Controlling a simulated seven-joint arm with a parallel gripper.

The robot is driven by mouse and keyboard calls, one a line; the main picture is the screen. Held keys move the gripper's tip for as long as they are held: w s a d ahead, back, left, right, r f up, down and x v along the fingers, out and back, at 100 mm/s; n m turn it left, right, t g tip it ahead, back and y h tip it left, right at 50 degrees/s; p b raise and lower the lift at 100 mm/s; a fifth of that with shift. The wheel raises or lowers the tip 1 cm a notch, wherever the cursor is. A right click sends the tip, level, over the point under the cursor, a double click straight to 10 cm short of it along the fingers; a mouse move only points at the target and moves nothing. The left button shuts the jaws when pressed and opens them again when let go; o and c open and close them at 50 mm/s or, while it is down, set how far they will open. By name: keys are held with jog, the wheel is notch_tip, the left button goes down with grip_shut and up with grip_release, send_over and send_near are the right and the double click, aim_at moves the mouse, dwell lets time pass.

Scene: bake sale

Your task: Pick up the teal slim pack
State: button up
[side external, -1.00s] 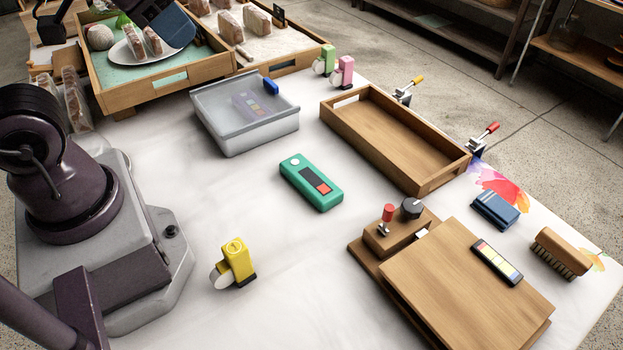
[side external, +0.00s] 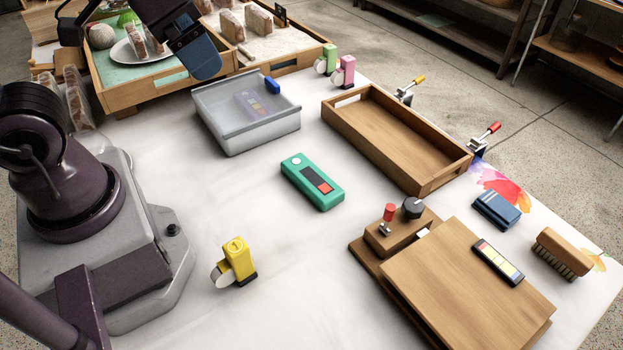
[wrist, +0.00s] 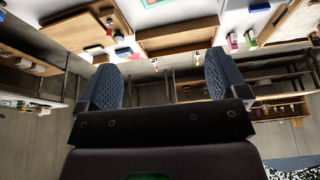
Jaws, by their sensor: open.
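The teal slim pack (side external: 302,172) lies flat on the white table near its middle, with a white dot at one end and a dark and red panel on top. A sliver of teal shows at the top edge of the wrist view (wrist: 147,5). My gripper (side external: 207,66) is in the air at the upper left of the side view, well apart from the pack, over the area of the wooden trays. In the wrist view my gripper (wrist: 164,80) has its two padded fingers wide apart with nothing between them.
A lidded clear box (side external: 245,130) stands behind the pack, and an empty wooden tray (side external: 330,113) is to its right. A wooden board (side external: 450,280) with a red-topped knob is at front right. A yellow clip-like item (side external: 236,260) stands at front left. The table around the pack is clear.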

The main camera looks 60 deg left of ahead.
jog(key=w+d+f+m+g+y, duration=0.25)
jog(key=w+f+m+g, duration=0.2)
jog(key=w+f, duration=0.4)
jog(key=m+y, duration=0.2)
jog(key=m, duration=1)
send_near(312, 176)
jog(key=f, duration=0.2)
jog(key=s+f, duration=0.1)
jog(key=shift+a+f, duration=0.4)
jog(key=shift+w+a+x, duration=0.1)
jog(key=shift+w+x, duration=0.05)
jog(key=shift+x, duration=0.8)
jog(key=shift+w+a+x, duration=0.1)
jog(key=shift+w+x, duration=0.05)
jog(key=shift+x, duration=0.8)
jog(key=shift+w+a+x, duration=0.1)
jog(key=shift+w+x, duration=0.05)
jog(key=shift+x, duration=0.8)
jog(key=shift+r, duration=0.15)
jog(key=c, duration=1.1)
jog(key=shift+r, duration=0.1)
